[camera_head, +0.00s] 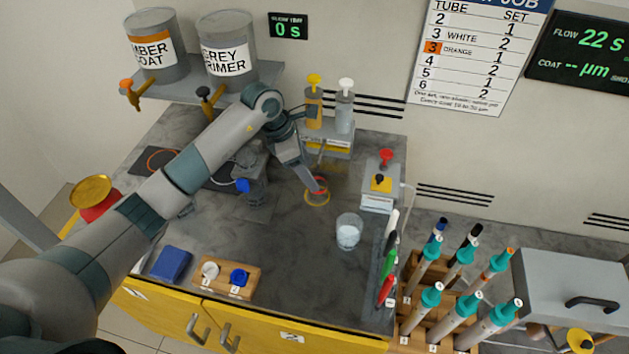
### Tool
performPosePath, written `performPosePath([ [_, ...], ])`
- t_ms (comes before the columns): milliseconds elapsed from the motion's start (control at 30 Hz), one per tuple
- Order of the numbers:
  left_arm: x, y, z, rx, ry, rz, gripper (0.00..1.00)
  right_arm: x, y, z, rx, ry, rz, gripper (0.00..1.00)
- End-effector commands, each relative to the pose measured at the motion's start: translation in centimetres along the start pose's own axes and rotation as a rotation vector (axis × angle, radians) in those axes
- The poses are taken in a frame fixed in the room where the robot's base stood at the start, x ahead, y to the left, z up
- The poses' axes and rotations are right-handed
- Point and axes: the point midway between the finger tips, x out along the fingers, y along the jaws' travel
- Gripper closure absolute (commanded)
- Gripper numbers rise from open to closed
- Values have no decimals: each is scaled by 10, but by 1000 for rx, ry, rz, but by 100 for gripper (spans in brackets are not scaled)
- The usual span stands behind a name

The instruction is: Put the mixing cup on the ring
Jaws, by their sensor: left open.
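The mixing cup (349,235), a clear cup with white contents, stands upright on the grey bench right of centre. A yellow ring (317,204) lies on the bench to the left of and behind the cup. My left gripper (312,182) reaches down over this ring, with its jaws open. A small red patch shows at its fingertips; I cannot tell what it is. The gripper is apart from the cup. A thin orange ring (161,161) also marks a dark patch at the bench's back left. My right gripper is not in view.
Two pump bottles (344,108) stand on a stand behind my left gripper. A white box with a red knob (380,187) stands right of it. Pens (388,262) lie along the bench's right edge. A wooden block (228,280) and blue pad (172,264) lie in front.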

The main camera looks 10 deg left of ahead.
Motion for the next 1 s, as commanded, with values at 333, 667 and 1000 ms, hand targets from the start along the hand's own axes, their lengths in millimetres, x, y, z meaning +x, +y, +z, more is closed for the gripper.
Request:
performPosePath([
  [333, -50, 1, 0, 0, 0, 1, 40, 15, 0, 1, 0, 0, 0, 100],
  [667, -58, 0, 0, 0, 0, -1, 40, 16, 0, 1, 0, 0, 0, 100],
  [1000, -58, 0, 0, 0, 0, -1, 40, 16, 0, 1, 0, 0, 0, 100],
])
